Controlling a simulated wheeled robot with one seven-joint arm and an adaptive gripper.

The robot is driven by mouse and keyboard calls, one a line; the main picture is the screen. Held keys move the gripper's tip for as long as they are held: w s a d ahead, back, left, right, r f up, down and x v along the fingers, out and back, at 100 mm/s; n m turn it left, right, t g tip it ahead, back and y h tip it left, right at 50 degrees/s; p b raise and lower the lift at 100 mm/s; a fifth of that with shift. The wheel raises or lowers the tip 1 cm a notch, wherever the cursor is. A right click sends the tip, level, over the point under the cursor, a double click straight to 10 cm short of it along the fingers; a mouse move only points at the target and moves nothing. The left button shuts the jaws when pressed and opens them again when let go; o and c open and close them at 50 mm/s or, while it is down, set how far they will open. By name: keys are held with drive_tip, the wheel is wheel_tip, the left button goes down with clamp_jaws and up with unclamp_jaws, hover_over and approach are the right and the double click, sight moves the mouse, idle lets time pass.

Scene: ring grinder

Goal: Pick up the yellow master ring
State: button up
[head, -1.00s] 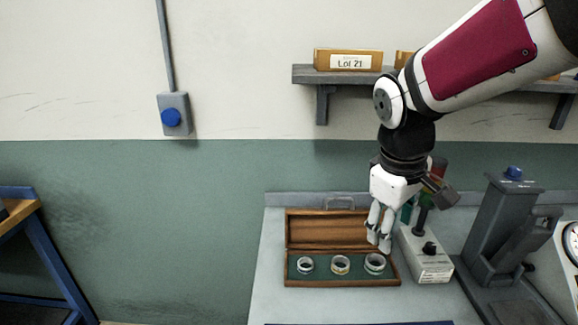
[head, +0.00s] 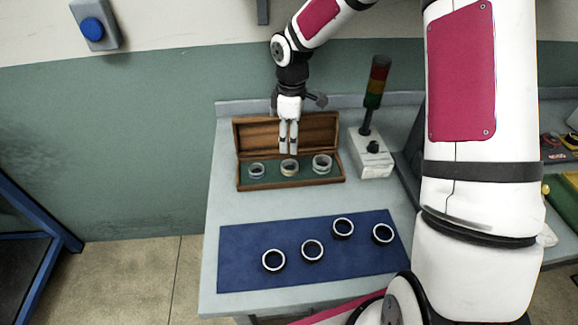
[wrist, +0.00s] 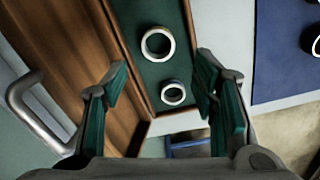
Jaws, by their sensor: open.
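The yellow master ring (head: 289,171) is the middle one of three rings in the open wooden case (head: 260,186). It has a pale yellow tint and lies on the green lining. My gripper (head: 288,151) is open and empty, pointing down just above and behind this ring in the head view. In the wrist view, the ring (wrist: 144,47) shows ahead of the open fingers (wrist: 162,78), and a smaller ring (wrist: 173,102) lies nearer to the space between them. The third, larger ring (head: 322,170) sits at the right of the case.
The raised lid (head: 318,128) stands behind the rings, close to my fingers. A box with a signal light (head: 375,160) stands right of the case. In front, a blue mat (head: 240,240) holds several dark rings. Bare bench lies between case and mat.

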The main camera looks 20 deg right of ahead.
hover_over(290, 163)
drive_tip(key=s, duration=0.2)
drive_tip(key=f, duration=0.5)
drive_tip(key=shift+s+a+f, duration=0.2)
drive_tip(key=shift+a+f, duration=0.05)
drive_tip(key=shift+f, duration=0.05)
drive_tip(key=shift+w+a+f+p, duration=0.15)
drive_tip(key=shift+f+p, duration=0.25)
drive_tip(key=shift+f, duration=0.9)
drive_tip(key=shift+w+d+f+p, duration=0.1)
drive_tip(key=shift+f+p, duration=0.25)
drive_tip(key=shift+f, duration=0.95)
drive_tip(key=c, duration=1)
drive_tip(key=shift+r, duration=0.75)
wheel_tip(290, 163, up, 2)
drive_tip(key=shift+w+r+b, duration=0.1)
drive_tip(key=shift+r+b, duration=0.05)
drive_tip(key=shift+b, duration=0.4)
drive_tip(key=s+a, duration=0.1)
drive_tip(key=s, duration=0.4)
drive_tip(key=s+a, duration=0.1)
drive_tip(key=s, duration=0.4)
drive_tip(key=s+a+r, duration=0.1)
drive_tip(key=s, duration=0.5)
drive_tip(key=shift+a+r, duration=0.1)
drive_tip(key=shift+a, duration=0.15)
